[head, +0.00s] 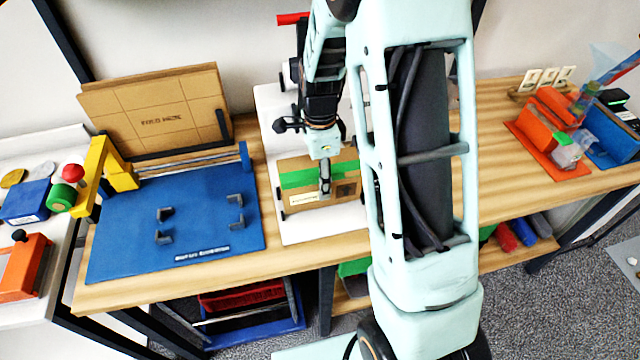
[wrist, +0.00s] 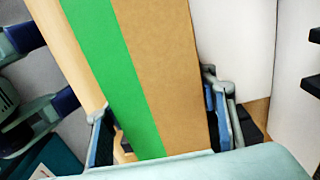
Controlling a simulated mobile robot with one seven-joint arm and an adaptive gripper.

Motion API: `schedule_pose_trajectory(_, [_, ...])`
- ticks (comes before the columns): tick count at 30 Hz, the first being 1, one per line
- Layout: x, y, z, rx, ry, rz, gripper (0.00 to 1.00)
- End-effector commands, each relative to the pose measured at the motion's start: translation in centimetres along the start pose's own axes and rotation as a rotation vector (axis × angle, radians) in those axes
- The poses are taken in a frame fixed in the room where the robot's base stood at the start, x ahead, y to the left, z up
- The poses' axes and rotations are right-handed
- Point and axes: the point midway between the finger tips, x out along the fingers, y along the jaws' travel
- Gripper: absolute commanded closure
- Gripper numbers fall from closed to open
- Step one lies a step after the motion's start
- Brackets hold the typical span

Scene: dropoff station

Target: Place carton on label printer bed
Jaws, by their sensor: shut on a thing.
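The carton (head: 298,181) is brown with a green tape band and a pale label on its near face. It is over the white board in the middle of the table; I cannot tell whether it touches it. My gripper (head: 325,180) comes from above and is shut on the carton. In the wrist view the carton (wrist: 160,60) fills the middle, between the two fingers of my gripper (wrist: 165,135). A blue flat bed (head: 195,205) with several grey corner brackets and a yellow arm lies to the left, bare; it appears to be the label printer bed.
The white board (head: 300,232) lies under the carton. A folded cardboard sheet (head: 160,115) stands behind the blue bed. Orange and blue bins (head: 548,125) stand at right.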

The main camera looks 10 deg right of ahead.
Motion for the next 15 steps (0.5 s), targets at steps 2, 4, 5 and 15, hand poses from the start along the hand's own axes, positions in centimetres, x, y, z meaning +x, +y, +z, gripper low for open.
schedule_pose_trajectory(2, [0.83,-0.01,0.0,0.0,0.0,0.0,0.74])
schedule_pose_trajectory(4, [0.72,-0.01,0.01,0.0,0.0,-0.001,0.74])
schedule_pose_trajectory(5, [0.66,-0.01,0.01,0.0,0.0,-0.001,0.74])
schedule_pose_trajectory(15, [0.99,0.03,0.01,0.001,0.0,0.0,0.42])
